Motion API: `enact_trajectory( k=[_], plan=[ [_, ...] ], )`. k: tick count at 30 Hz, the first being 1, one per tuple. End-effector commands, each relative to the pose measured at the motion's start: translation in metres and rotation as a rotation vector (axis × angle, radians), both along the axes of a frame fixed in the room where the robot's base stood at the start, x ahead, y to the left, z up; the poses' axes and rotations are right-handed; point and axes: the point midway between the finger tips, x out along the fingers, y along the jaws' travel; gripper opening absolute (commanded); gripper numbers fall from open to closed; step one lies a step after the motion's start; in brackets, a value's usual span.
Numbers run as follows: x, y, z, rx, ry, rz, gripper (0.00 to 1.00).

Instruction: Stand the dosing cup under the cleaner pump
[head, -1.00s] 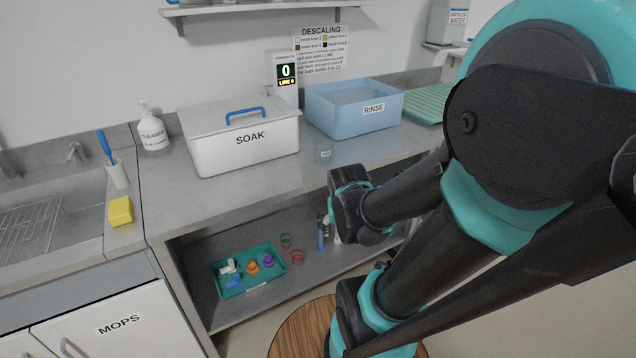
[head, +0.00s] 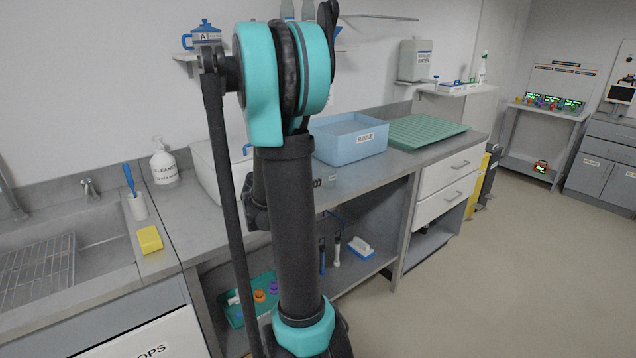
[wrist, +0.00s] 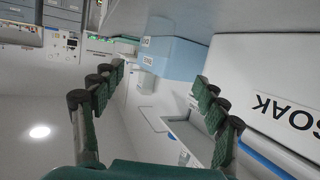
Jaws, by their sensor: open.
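The cleaner pump (head: 163,168), a white bottle labelled CLEANER, stands upright at the back of the counter, beside the sink. A small clear cup with a pale label, seemingly the dosing cup (head: 332,180), stands on the counter in front of the rinse tub, just right of my arm. In the wrist view, a small labelled shape, likely this cup (wrist: 147,62), shows beyond and between my fingers. My gripper (wrist: 160,78) is open, with nothing seen between its fingers.
The white SOAK box (head: 203,172) stands between the pump and the blue RINSE tub (head: 348,142), partly behind my arm. A yellow sponge (head: 149,239) and a brush holder (head: 138,206) stand left of the pump. A green mat (head: 428,132) lies at right.

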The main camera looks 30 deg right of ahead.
Motion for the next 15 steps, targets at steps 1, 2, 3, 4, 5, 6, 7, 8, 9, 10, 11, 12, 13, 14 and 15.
enact_trajectory(
  k=[1, 2, 3, 4, 5, 6, 7, 8, 9, 10, 11, 12, 13, 14, 15],
  plan=[
    [0.003, -0.010, -0.003, 0.000, -0.001, -0.004, 0.73],
    [0.006, -0.015, -0.005, 0.001, 0.000, -0.003, 0.73],
    [0.009, -0.022, -0.008, 0.002, 0.000, -0.004, 0.73],
    [0.012, -0.027, -0.009, 0.002, 0.000, -0.003, 0.73],
    [0.014, -0.032, -0.011, 0.002, 0.001, -0.003, 0.73],
    [0.018, -0.039, -0.014, 0.002, 0.001, -0.004, 0.73],
    [0.021, -0.044, -0.015, 0.001, 0.000, -0.003, 0.73],
    [0.023, -0.049, -0.017, 0.001, 0.000, -0.003, 0.73],
    [0.027, -0.056, -0.019, 0.002, 0.001, -0.004, 0.73],
    [0.029, -0.060, -0.021, 0.001, 0.002, -0.003, 0.73],
    [0.032, -0.065, -0.023, 0.002, 0.001, -0.002, 0.73],
    [0.034, -0.071, -0.025, 0.003, 0.001, -0.003, 0.73],
    [0.036, -0.075, -0.026, 0.003, 0.001, -0.003, 0.73],
    [0.038, -0.078, -0.027, 0.002, 0.001, -0.002, 0.73],
    [0.041, -0.081, -0.028, 0.002, 0.001, -0.001, 0.73]
  ],
)
